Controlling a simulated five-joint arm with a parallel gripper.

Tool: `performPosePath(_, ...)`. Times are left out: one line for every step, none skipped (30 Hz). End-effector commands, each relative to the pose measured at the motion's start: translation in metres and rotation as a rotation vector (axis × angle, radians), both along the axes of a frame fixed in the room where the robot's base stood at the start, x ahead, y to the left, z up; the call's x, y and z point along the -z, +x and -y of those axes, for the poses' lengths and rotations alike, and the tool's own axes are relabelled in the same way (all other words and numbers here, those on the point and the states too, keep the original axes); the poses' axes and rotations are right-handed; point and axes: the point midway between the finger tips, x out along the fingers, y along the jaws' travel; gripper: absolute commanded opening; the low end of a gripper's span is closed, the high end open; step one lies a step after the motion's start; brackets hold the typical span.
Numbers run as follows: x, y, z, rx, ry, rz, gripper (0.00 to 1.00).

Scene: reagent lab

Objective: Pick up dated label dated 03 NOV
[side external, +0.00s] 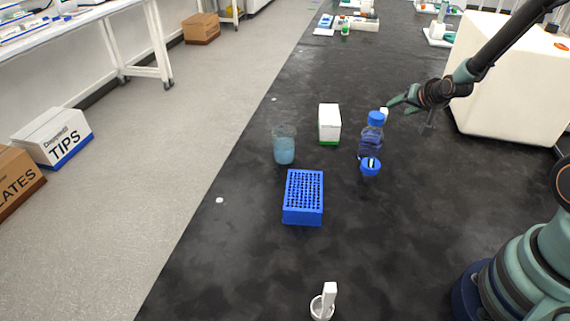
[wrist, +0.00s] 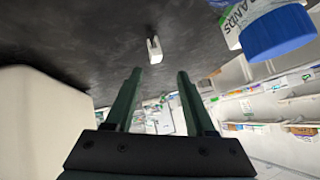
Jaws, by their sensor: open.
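A small white folded piece (wrist: 154,49), possibly the dated label, stands on the black bench just beyond my fingertips in the wrist view. No date is readable on it. In the side view a small white piece (side external: 384,113) shows beside the blue-capped bottle, partly hidden; it may be the same one. My gripper (side external: 396,104) is open and empty, just above and right of the bottle in the side view. Its two green fingers (wrist: 159,74) are apart in the wrist view, with the white piece ahead of their gap.
The blue-capped bottle (side external: 371,140) is close to my gripper; its cap (wrist: 280,32) fills the wrist view's upper right. A small blue cup (side external: 370,167), white-green box (side external: 330,122), beaker (side external: 284,146) and blue rack (side external: 303,197) stand nearby. A large white block (side external: 508,85) is at right.

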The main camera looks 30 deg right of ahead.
Motion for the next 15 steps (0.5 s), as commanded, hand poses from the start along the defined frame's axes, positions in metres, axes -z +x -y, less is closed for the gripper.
performPosePath(0.006,-0.001,0.005,0.015,0.003,0.006,0.55)
performPosePath(0.008,-0.001,0.007,0.02,0.005,0.009,0.55)
performPosePath(0.01,0.0,0.009,0.026,0.006,0.016,0.55)
performPosePath(0.011,0.0,0.01,0.03,0.007,0.019,0.55)
performPosePath(0.013,0.001,0.011,0.032,0.007,0.02,0.55)
performPosePath(0.015,0.003,0.012,0.032,0.008,0.021,0.55)
performPosePath(0.016,0.005,0.012,0.033,0.007,0.022,0.55)
performPosePath(0.018,0.007,0.013,0.032,0.008,0.021,0.55)
performPosePath(0.021,0.01,0.015,0.032,0.008,0.021,0.55)
performPosePath(0.024,0.013,0.016,0.032,0.007,0.02,0.55)
performPosePath(0.027,0.015,0.017,0.032,0.007,0.02,0.55)
performPosePath(0.031,0.019,0.018,0.032,0.007,0.02,0.55)
performPosePath(0.033,0.023,0.02,0.031,0.006,0.021,0.55)
performPosePath(0.036,0.025,0.021,0.031,0.007,0.019,0.55)
performPosePath(0.04,0.029,0.023,0.031,0.007,0.02,0.55)
